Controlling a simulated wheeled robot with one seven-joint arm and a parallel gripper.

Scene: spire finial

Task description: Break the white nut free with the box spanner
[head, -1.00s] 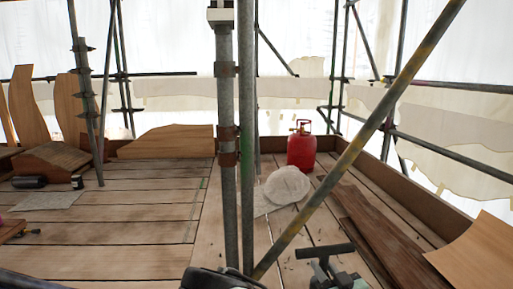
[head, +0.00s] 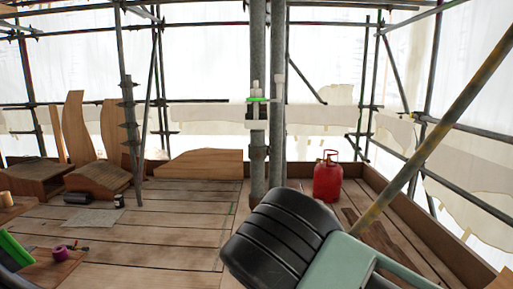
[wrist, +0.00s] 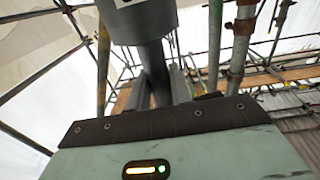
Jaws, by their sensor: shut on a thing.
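A white fitting (head: 257,88) with a bright green band stands against the upright scaffold poles in the head view. I take it to hold the white nut, but the nut is too small to tell apart. My gripper (wrist: 158,88) shows in the wrist view, shut on a dark grey tube that I take to be the box spanner (wrist: 154,62). The spanner rises from the jaws to a wider grey piece at the top of the picture. In the head view my arm hides the jaws and the spanner. No contact between spanner and nut shows.
Upright scaffold poles (head: 258,165) stand at the centre, with a diagonal pole (head: 440,135) on the right. A red gas bottle (head: 327,180) stands on the plank deck behind my arm. Curved wooden pieces (head: 75,130) and a purple roll (head: 60,253) are at left.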

